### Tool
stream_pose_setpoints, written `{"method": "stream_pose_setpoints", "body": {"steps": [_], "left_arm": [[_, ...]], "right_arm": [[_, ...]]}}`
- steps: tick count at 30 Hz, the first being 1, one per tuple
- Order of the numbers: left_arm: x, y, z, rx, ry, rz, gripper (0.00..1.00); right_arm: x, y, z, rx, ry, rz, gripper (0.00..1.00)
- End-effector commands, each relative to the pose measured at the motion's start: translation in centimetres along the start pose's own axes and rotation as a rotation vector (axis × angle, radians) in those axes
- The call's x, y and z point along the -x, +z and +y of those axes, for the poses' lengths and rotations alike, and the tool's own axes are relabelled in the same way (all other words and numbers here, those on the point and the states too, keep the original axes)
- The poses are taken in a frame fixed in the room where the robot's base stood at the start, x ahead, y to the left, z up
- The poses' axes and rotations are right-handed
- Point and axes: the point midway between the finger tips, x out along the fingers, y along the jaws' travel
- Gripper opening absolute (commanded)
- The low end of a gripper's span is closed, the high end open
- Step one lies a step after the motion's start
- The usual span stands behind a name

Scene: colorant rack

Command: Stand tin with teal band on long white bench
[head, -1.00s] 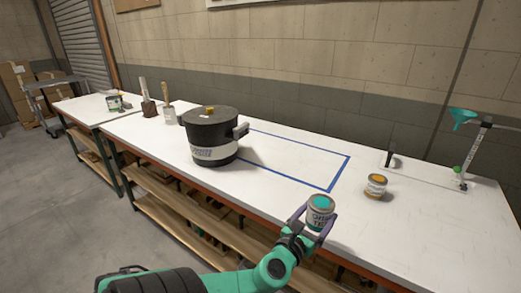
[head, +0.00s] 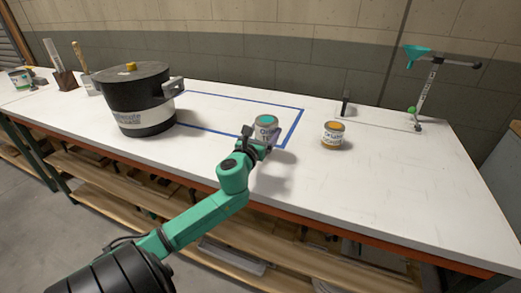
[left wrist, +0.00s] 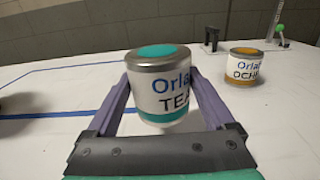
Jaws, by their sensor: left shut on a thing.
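The tin with the teal band (head: 266,124) is upright near the corner of the blue tape outline. It also shows large in the left wrist view (left wrist: 160,87), with a teal lid and a white label. My left gripper (head: 258,143) is shut on it, with its purple fingers (left wrist: 165,100) on either side of the tin. The long white bench (head: 380,185) lies under the tin. I cannot tell whether the tin's base touches the bench top. My right gripper is not in view.
An ochre tin (head: 332,135) stands a little right of the held tin. A large black pot (head: 135,98) stands to the left. A stand with a teal funnel (head: 424,95) is at the back right. The bench's front right part is clear.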

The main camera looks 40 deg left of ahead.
Motion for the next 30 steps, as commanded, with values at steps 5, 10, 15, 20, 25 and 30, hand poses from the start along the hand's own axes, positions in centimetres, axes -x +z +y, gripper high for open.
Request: {"method": "stream_pose_setpoints", "body": {"steps": [5,10,15,20,25,30], "left_arm": [[0.0,-3.4,0.0,0.003,0.001,0.0,0.23],[0.0,-5.7,0.0,0.001,0.001,-0.003,0.23],[0.0,-5.5,0.0,-0.001,0.0,-0.003,0.23],[0.0,-6.0,0.0,-0.001,0.0,-0.002,0.23],[0.0,-5.9,0.0,-0.001,0.0,-0.001,1.0],[0.0,-5.4,0.0,0.0,0.0,-0.002,1.0]], "right_arm": [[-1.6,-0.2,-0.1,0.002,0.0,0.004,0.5],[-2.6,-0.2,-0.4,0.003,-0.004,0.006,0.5],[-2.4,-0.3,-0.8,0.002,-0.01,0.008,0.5],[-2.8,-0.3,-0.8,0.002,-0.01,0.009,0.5],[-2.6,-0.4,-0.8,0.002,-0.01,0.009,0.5],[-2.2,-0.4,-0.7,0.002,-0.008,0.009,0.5]]}}
